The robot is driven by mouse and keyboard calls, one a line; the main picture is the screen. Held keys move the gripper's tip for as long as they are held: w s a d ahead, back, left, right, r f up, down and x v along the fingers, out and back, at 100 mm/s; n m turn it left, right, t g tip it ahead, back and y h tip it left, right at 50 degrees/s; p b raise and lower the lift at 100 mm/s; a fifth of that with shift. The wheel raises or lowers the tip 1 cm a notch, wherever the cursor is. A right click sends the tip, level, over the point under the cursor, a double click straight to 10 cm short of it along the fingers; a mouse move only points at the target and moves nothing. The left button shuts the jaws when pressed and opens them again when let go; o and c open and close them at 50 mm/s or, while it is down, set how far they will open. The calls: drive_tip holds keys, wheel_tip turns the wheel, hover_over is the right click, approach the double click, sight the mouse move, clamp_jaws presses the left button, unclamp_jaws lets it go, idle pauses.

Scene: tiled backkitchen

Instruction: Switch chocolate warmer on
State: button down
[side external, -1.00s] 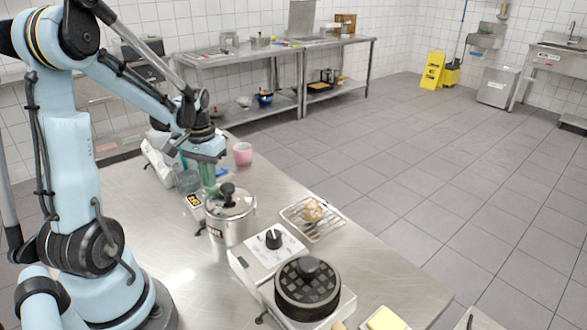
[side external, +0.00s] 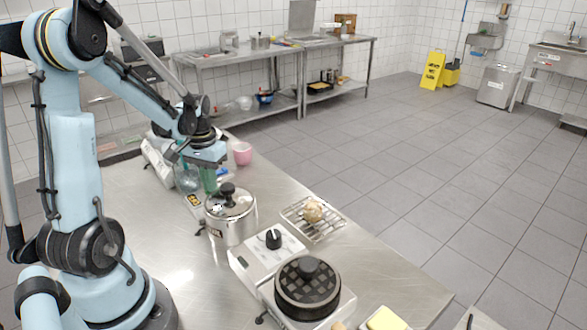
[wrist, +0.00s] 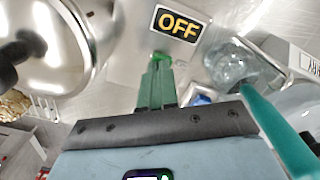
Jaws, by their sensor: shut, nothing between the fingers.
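A shiny steel lidded pot (side external: 231,220), which looks like the chocolate warmer, stands on the steel table with a black knob on its lid. It also fills the upper left of the wrist view (wrist: 75,45). A label reading OFF (wrist: 180,25) lies beside it; the same label shows small in the side view (side external: 194,200). My gripper (wrist: 159,62) has its green fingers shut and empty, pointing down just behind the pot, near the label. In the side view the fingers (side external: 209,182) are partly hidden behind the pot. I cannot make out a switch under the fingertips.
A glass jar (wrist: 240,68) and a teal handle (wrist: 280,130) are close on the right of the fingers. A pink cup (side external: 242,153) stands behind.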

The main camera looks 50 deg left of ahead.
drive_tip(key=shift+f, duration=0.2)
drive_tip(key=shift+r, duration=3.5)
drive_tip(key=shift+d, duration=0.1)
drive_tip(key=w+d+r+m+t, duration=0.1)
drive_tip(key=d, duration=0.2)
drive_tip(key=w+d+r+m+t, duration=0.1)
drive_tip(key=d, duration=0.3)
drive_tip(key=d+r+t+y, duration=0.1)
drive_tip(key=d, duration=0.3)
drive_tip(key=shift+w+m, duration=0.4)
drive_tip(key=d+m+t+h, duration=0.1)
drive_tip(key=d+m+t, duration=0.2)
drive_tip(key=d, duration=0.9)
drive_tip(key=shift+s+r+t, duration=0.3)
drive_tip(key=shift+s+t, duration=0.1)
drive_tip(key=shift+t, duration=0.2)
